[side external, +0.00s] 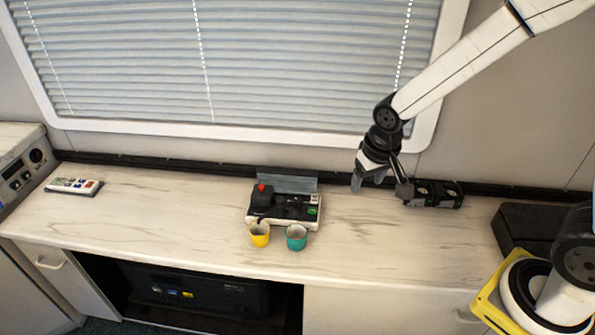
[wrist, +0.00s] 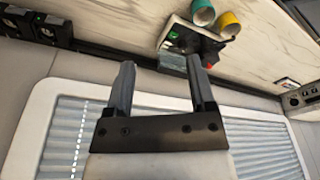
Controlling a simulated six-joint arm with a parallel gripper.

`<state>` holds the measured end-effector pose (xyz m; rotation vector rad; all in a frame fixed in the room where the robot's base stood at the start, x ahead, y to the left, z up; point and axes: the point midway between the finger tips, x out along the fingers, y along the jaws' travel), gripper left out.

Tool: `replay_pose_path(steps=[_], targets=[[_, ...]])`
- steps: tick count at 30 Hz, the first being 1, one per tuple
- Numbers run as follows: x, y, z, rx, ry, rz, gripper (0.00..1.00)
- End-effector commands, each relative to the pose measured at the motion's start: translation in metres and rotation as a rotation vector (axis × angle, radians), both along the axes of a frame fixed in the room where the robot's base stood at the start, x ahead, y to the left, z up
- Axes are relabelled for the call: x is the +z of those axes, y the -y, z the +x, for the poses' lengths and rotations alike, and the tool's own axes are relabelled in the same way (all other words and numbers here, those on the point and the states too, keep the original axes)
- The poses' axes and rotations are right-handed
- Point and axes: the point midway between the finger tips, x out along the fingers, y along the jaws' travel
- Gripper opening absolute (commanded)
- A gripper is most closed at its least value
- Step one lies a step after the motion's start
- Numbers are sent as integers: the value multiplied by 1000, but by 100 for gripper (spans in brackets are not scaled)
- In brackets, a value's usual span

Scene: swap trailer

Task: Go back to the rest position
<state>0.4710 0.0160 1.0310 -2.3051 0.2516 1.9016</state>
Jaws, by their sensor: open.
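My gripper (side external: 371,180) hangs over the back right part of the counter in the side view, left of a black device with round parts. In the wrist view its two grey fingers (wrist: 160,88) stand apart with nothing between them. The counter (side external: 170,215) has a pale marbled top. A small machine (side external: 285,208) with a red knob and a green button sits near its middle. A yellow cup (side external: 259,235) and a teal cup (side external: 296,237) stand in front of the machine. The cups also show at the top of the wrist view.
The black device (side external: 433,193) stands close to the right of my gripper. A dark box (side external: 527,228) is at the right end. A remote-like panel (side external: 74,186) lies at the left. A window with blinds (side external: 230,60) is behind. The counter between panel and machine is clear.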

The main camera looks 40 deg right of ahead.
Motion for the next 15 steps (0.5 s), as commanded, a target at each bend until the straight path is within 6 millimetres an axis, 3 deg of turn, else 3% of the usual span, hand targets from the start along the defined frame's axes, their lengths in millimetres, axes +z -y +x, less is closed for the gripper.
replay_pose_path(steps=[6,15], targets=[[4,12,-51,134,24,0,70],[3,16,-79,219,40,-8,70]])
